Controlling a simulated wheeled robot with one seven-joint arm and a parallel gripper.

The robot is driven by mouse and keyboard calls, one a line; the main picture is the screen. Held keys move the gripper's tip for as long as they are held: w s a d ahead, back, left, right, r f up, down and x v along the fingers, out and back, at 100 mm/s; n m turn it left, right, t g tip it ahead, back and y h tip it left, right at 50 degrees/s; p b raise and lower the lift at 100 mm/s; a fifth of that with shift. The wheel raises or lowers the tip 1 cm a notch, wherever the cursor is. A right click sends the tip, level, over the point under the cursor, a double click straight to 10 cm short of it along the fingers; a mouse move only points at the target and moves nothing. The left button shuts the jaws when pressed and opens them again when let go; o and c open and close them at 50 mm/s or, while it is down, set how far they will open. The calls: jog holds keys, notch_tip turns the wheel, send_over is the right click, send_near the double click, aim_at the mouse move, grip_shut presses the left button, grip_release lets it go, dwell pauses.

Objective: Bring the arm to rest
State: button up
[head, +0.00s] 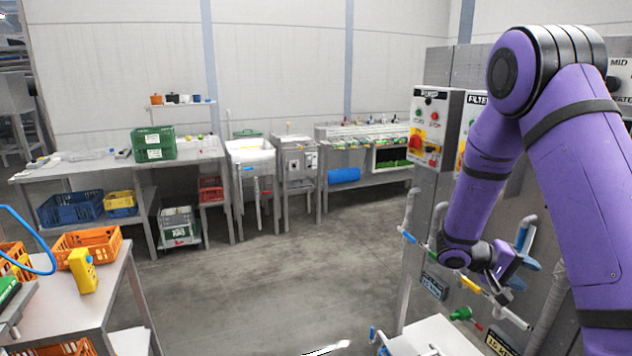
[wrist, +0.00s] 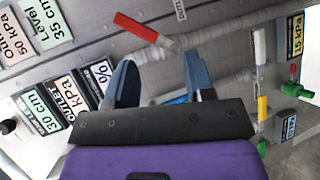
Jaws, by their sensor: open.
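My purple arm (head: 590,180) reaches in from the right of the head view and bends down at the elbow beside a grey panel. My gripper (head: 521,264) is in front of the panel's pipes and handles. In the wrist view its two blue fingers (wrist: 158,78) stand apart with nothing between them. A red handle (wrist: 135,27) on a pipe lies beyond the fingers, up and to the left. I cannot tell how close the fingers are to the panel.
The panel carries a yellow handle (head: 470,285), a blue handle (head: 408,236), a green valve (head: 460,313) and a control box (head: 432,125). A table (head: 110,285) with orange crates (head: 88,242) stands at left. Benches line the back wall. The middle floor (head: 270,285) is clear.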

jog(key=s+a+r+n+t+y, duration=0.1)
jog(key=s+a+r+t+y, duration=0.3)
jog(key=s+a+r+y, duration=0.3)
jog(key=s+a+r+n+t+y, duration=0.1)
jog(key=s+a+r+t+y, duration=0.3)
jog(key=s+a+r+y, duration=0.3)
jog(key=s+a+r, duration=0.5)
jog(key=s+r, duration=0.5)
jog(key=s, duration=0.1)
jog(key=shift+s+a+n, duration=0.15)
jog(key=shift+a+n, duration=0.1)
jog(key=shift+n, duration=0.05)
